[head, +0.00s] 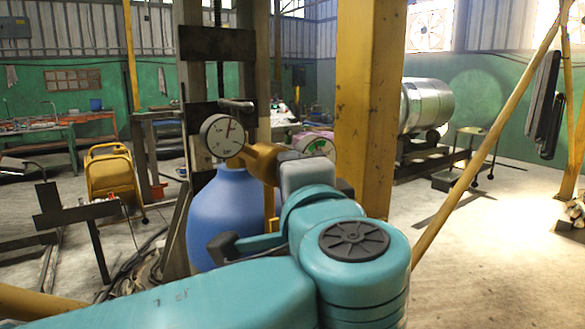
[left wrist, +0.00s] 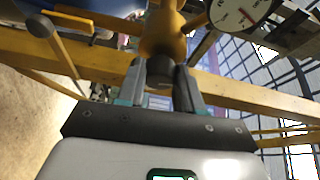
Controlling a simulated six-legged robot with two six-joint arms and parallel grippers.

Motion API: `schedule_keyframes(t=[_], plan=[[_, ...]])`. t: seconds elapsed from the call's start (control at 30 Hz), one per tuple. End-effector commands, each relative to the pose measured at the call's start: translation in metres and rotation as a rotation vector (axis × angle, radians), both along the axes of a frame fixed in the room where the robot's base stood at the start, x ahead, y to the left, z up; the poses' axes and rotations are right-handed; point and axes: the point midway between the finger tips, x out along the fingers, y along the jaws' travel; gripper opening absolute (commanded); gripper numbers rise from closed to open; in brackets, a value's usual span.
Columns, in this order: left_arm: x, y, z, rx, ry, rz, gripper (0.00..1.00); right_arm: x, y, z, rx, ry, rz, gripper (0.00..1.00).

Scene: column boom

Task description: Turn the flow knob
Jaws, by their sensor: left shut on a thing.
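A brass regulator (head: 262,160) sits above a blue gas cylinder (head: 225,215) in the head view. A white round gauge (head: 222,135) is on its left, and a second dial (head: 319,146) is partly hidden behind my wrist. In the left wrist view the brass body (left wrist: 163,35) runs down to a dark flow knob (left wrist: 159,76) between my fingers. My left gripper (left wrist: 160,88) is shut on this knob. In the head view my wrist hides the knob and most of the fingers. The gauge also shows in the left wrist view (left wrist: 240,12). My right gripper is not in view.
A yellow post (head: 368,100) stands just behind my left wrist, and a slanted yellow brace (head: 485,150) crosses on the right. A dark metal upright (head: 197,90) stands behind the gauge. A yellow cart (head: 110,175) is at left. Open floor (head: 490,260) lies at right.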

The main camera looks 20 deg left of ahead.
Motion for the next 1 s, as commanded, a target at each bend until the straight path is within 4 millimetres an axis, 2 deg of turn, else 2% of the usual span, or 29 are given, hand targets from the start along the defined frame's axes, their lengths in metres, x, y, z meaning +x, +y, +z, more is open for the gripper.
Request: schedule_keyframes(t=[0.5, 0.53, 0.6, 1.0], plan=[[0.0000, 0.0003, -0.0005, 0.011, 0.015, 0.001, 0.05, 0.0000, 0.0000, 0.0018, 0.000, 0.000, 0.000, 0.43], [0.0000, 0.0003, -0.0005, 0.011, 0.015, 0.001, 0.42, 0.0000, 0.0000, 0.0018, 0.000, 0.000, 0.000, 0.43], [0.0000, 0.0002, -0.0005, 0.011, 0.015, 0.001, 0.61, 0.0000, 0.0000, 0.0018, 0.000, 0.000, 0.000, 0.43], [0.0001, 0.0002, -0.0001, 0.011, 0.014, 0.001, 0.61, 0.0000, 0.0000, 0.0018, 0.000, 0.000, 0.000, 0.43]])
